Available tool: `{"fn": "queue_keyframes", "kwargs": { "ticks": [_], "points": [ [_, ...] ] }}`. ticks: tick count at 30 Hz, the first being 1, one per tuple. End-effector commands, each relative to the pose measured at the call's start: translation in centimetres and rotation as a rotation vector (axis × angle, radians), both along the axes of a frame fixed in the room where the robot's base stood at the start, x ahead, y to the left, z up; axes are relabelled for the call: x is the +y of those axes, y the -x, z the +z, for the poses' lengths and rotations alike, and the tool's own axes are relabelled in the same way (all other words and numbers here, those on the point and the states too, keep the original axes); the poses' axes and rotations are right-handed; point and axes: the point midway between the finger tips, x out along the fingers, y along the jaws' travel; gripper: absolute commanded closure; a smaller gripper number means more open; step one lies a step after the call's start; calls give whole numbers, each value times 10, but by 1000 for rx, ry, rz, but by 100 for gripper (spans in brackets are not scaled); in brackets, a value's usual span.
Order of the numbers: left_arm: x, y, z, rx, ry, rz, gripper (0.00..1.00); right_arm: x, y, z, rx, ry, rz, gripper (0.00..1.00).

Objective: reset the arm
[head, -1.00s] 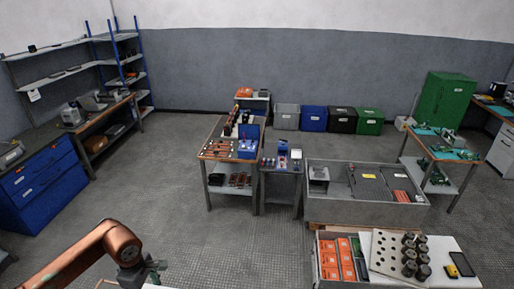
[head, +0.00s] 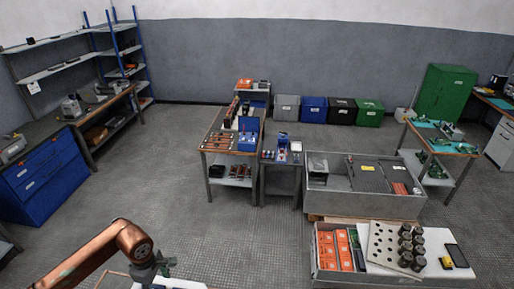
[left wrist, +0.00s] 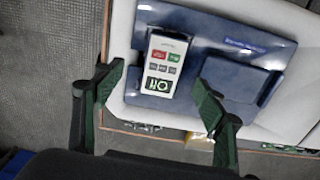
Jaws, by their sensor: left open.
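My left arm comes in from the lower left of the head view, and its gripper (head: 158,270) hangs at the bottom edge over a white surface. In the left wrist view the left gripper (left wrist: 160,92) is open, its two dark green fingers wide apart. Between and beyond them is a white handheld device (left wrist: 163,62) with red and green buttons and a green label. It lies on a dark blue case or tray (left wrist: 230,42); no contact with the fingers shows. My right gripper is not in view.
The blue case is on a white tabletop (left wrist: 290,12). At the lower right of the head view, a perforated plate (head: 383,245) and dark cylinders (head: 405,245) sit beside a bin of orange boxes (head: 335,248). A tool table (head: 216,152) stands mid-room. Open floor (head: 150,180) lies left of it.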

Motion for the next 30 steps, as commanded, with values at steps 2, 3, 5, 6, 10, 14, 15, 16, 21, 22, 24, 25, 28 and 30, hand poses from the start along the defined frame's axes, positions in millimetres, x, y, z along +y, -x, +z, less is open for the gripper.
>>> {"fn": "queue_keyframes", "kwargs": {
  "ticks": [2, 3, 5, 6, 10, 14, 15, 16, 21, 22, 24, 25, 28, 30],
  "points": [
    [-16, -5, -13, 3, 2, -54, 35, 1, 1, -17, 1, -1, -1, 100],
    [-22, -7, -14, 2, 2, -80, 35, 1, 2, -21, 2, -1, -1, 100],
    [-33, -10, -16, 1, 2, -119, 35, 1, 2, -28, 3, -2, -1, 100],
    [-39, -13, -17, 1, 2, -147, 35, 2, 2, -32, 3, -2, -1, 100],
    [-61, -19, -21, 2, 2, -238, 35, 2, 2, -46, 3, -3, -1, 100],
    [-83, -24, -24, 3, 0, -331, 35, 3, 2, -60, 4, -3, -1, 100],
    [-89, -26, -24, 2, -1, -358, 35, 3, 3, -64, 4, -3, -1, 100],
    [-93, -27, -25, 2, -1, -379, 35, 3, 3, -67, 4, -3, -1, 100],
    [-115, -30, -26, 3, 1, -475, 35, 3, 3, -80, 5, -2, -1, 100],
    [-117, -30, -26, 4, 0, -488, 35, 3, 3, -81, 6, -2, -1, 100],
    [-122, -31, -26, 5, -1, -511, 35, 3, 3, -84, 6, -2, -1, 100],
    [-123, -31, -26, 5, -1, -517, 35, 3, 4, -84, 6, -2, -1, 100],
    [-126, -31, -26, 5, -2, -532, 35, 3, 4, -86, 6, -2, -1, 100],
    [-126, -31, -25, 5, -2, -536, 35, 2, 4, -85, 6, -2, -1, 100]
  ]
}}
